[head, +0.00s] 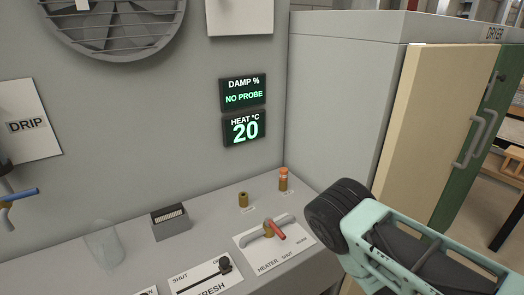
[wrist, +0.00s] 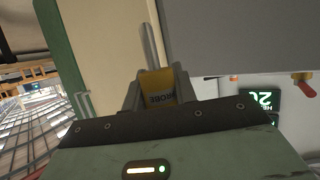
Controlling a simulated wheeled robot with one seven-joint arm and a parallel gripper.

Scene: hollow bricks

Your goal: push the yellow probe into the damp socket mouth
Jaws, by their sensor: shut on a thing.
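In the head view the gripper and probe are not seen; only my arm shows at the lower right. A short brass socket (head: 243,200) stands on the grey bench below the DAMP display (head: 243,92), which reads NO PROBE. Its mouth is too small to see in detail. The probe is apart from it.
A second brass socket with an orange-topped piece (head: 283,178) stands right of the first. A red-handled heater valve (head: 275,229) is in front. The HEAT display (head: 244,129) reads 20. A tall grey dryer (head: 340,110) with a cream door (head: 440,130) stands at the right.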

